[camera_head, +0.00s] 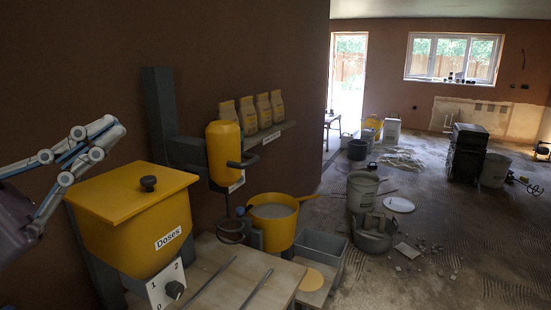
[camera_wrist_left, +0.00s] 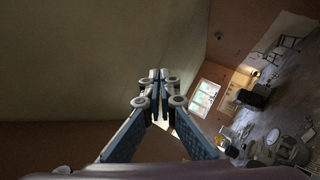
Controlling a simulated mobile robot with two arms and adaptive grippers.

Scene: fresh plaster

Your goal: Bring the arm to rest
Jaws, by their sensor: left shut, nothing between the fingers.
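My left gripper (camera_head: 106,132) comes in from the left in the head view, raised above and beside the yellow "Doses" box (camera_head: 130,215). The box has a closed lid with a dark knob and a dial marked with numbers on its front. In the left wrist view the left gripper (camera_wrist_left: 159,80) has its fingers together with nothing between them, pointing toward a plain surface and the room beyond. My right gripper is in neither view.
A wooden bench (camera_head: 235,275) carries two thin rods. A yellow pot (camera_head: 277,232) holds a pale mix. Buckets (camera_head: 361,192) and rubble lie on the floor to the right.

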